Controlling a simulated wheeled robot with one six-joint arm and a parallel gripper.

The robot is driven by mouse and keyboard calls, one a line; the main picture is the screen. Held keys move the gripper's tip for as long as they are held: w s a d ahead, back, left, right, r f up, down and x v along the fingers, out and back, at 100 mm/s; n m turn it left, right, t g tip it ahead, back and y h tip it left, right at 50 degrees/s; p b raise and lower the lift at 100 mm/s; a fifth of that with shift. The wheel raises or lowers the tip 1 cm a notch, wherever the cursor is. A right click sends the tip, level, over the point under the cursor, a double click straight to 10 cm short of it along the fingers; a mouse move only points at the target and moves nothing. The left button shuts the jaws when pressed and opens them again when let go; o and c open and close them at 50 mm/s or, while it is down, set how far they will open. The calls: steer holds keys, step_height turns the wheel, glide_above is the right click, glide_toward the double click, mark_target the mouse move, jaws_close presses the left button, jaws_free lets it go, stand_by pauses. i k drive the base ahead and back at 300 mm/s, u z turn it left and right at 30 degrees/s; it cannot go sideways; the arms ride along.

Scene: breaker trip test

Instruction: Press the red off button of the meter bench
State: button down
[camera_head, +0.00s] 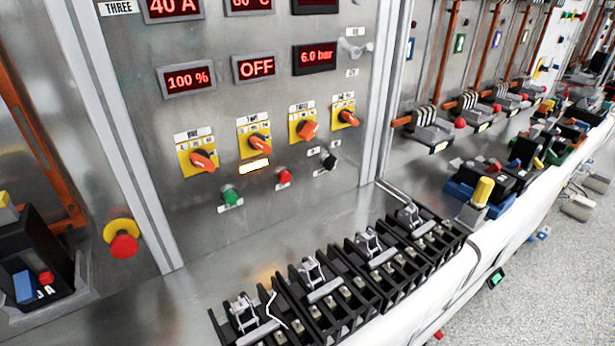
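The meter bench panel (215,120) is a grey metal face with red-lit displays. The small red button (284,176) sits low on the panel, right of a green button (231,194) and left of a black switch (328,160). Nothing covers the red button. A larger red mushroom button on a yellow base (123,241) sits at the lower left of the panel. One display (256,67) reads OFF, and others read 100 % and 6.0 bar. My gripper is not in view.
Several orange rotary knobs on yellow plates (259,142) sit above the buttons. Black terminal blocks with metal clamps (330,295) line the bench top in front. More stations with breakers (490,180) stretch away to the right. Speckled floor (560,270) is open at the right.

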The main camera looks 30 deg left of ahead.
mark_target(284, 177)
steer(key=k, duration=0.65)
steer(key=u, duration=1)
steer(key=i, duration=0.5)
